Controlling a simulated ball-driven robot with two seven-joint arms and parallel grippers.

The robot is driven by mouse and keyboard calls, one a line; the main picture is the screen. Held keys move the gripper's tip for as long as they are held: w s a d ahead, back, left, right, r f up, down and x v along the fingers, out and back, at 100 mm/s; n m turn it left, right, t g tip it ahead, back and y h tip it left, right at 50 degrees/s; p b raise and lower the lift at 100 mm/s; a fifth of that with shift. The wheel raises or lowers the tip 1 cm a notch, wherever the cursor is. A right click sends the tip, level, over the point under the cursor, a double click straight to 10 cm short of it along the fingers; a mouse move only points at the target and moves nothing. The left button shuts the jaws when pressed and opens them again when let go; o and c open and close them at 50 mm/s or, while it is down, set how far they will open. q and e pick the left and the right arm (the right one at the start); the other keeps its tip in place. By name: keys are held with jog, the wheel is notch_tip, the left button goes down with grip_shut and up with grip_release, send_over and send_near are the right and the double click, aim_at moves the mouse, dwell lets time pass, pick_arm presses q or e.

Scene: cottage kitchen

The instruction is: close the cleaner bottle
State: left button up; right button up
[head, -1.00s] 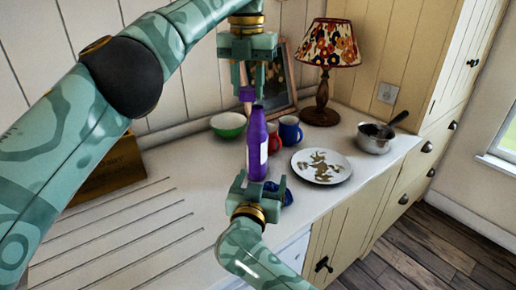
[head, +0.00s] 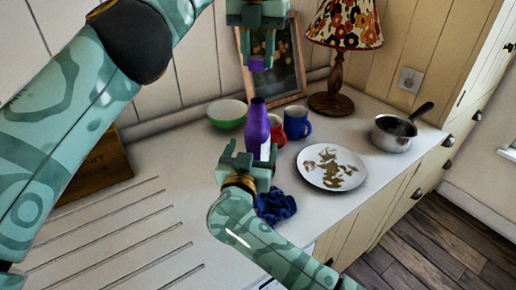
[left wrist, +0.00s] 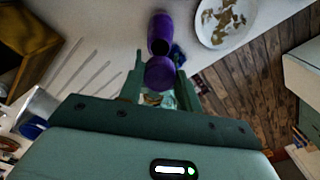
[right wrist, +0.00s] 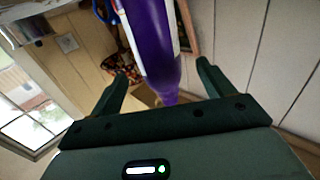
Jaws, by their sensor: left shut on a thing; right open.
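The purple cleaner bottle (head: 256,120) with a white label stands upright and uncapped on the counter. My left gripper (head: 258,58) is shut on the purple cap (head: 257,65), held above the bottle's mouth with a clear gap. In the left wrist view the cap (left wrist: 160,74) sits between the fingers, close to the bottle's mouth (left wrist: 160,46). My right gripper (head: 248,158) is open low at the bottle's near side, partly covering its lower part. In the right wrist view the bottle (right wrist: 150,45) shows between the spread fingers; I cannot tell whether they touch it.
A red mug (head: 278,136) and a blue mug (head: 298,123) stand close behind the bottle. A green bowl (head: 227,113), stained plate (head: 331,167), blue cloth (head: 275,206), saucepan (head: 393,133), lamp (head: 345,25) and picture frame (head: 280,65) surround it.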

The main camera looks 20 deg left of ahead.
jog(key=shift+w+a, duration=0.2)
jog(key=shift+w, duration=1.55)
jog(key=shift+w+a, duration=0.2)
jog(key=shift+w, duration=1.55)
jog(key=shift+c, duration=0.3)
jog(key=c, duration=1.4)
pick_arm(q)
jog(key=shift+f, duration=2.5)
jog(key=shift+f, duration=0.9)
jog(key=shift+f, duration=0.5)
